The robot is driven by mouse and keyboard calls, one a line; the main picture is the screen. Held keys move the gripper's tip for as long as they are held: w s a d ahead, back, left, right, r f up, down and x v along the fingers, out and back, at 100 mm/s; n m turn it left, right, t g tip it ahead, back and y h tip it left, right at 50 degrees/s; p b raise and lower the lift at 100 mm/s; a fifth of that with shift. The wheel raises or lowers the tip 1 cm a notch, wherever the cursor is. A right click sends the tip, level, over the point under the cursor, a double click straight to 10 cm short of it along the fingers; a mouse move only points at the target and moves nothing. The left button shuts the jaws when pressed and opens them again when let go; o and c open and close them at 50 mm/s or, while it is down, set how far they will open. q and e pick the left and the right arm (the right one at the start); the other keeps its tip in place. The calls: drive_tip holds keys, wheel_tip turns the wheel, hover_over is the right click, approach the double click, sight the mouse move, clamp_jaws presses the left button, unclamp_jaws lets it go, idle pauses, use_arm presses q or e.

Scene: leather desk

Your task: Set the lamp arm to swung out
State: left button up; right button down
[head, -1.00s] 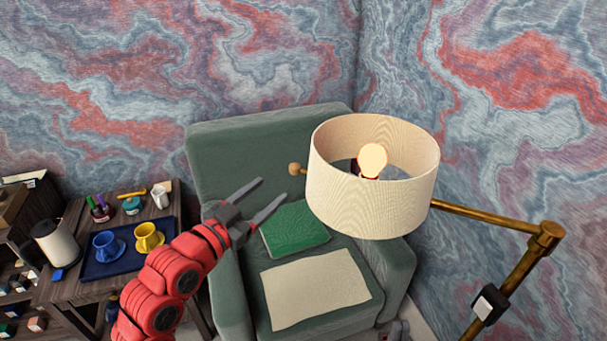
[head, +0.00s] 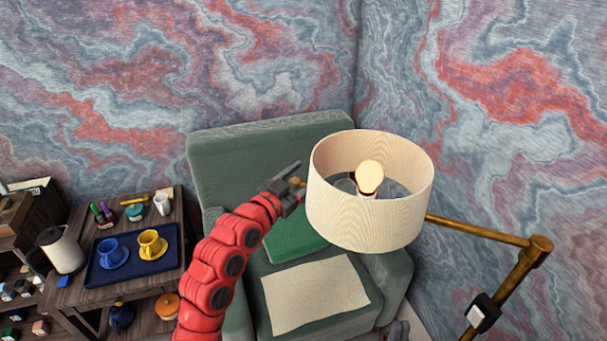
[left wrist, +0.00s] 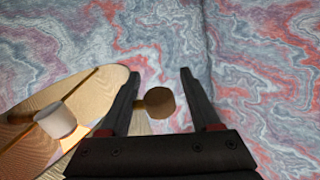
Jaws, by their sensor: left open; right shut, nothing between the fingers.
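The lamp has a cream drum shade (head: 365,215) with a lit-looking bulb inside. Its brass lamp arm (head: 480,231) runs right from the shade to a joint on a slanting post (head: 520,267). A small round knob (head: 296,182) sits at the shade's left side; it also shows in the left wrist view (left wrist: 160,102). My left gripper (head: 295,178) is open at the knob. In the left wrist view its fingers (left wrist: 160,74) stand on either side of the knob, with visible gaps.
A green armchair (head: 240,145) stands under the lamp, with a green cushion (head: 296,238) and a cream cloth (head: 315,293) on it. A side table on the left bears a blue tray (head: 110,275) with cups. Patterned walls rise behind.

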use_arm(q)
clamp_jaws()
idle(1.3)
